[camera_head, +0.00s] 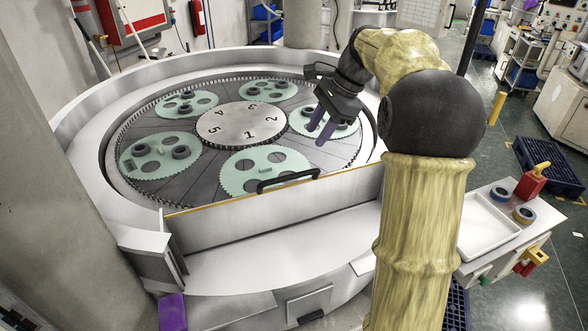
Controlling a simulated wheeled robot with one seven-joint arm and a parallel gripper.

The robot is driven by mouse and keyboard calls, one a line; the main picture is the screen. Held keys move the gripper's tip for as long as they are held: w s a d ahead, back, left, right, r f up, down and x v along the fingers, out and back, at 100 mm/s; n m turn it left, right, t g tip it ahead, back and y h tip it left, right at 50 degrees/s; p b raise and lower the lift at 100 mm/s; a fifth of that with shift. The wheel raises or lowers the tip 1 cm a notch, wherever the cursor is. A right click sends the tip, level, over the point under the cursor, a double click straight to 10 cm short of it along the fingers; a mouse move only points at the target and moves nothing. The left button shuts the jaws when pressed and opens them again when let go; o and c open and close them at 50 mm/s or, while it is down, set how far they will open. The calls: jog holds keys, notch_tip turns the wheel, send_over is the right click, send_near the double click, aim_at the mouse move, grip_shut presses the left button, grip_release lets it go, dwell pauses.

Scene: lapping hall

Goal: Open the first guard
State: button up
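The guard (260,215) is a pale flat panel with a yellowish top edge. It stands across the near side of the round lapping machine. Its black bar handle (288,181) shows at the top edge, near the middle. My gripper (321,132) has purple fingers that point down, with a gap between them and nothing seen in it. It is above and to the right of the handle in the picture, apart from it. My arm covers the panel's right end.
The machine's plate (190,188) holds several green toothed carriers around a numbered hub (241,122). A raised pale rim (85,150) surrounds it. A side table at right bears a white tray (487,228) and small rings. A purple block (172,312) is at the lower left.

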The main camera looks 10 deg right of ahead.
aim_at(291, 175)
jog(key=p+x, duration=0.2)
jog(key=x, duration=1.1)
jog(key=shift+a+f+p, duration=0.1)
jog(key=shift+f+p, duration=0.2)
jog(key=shift+p, duration=0.05)
grip_shut()
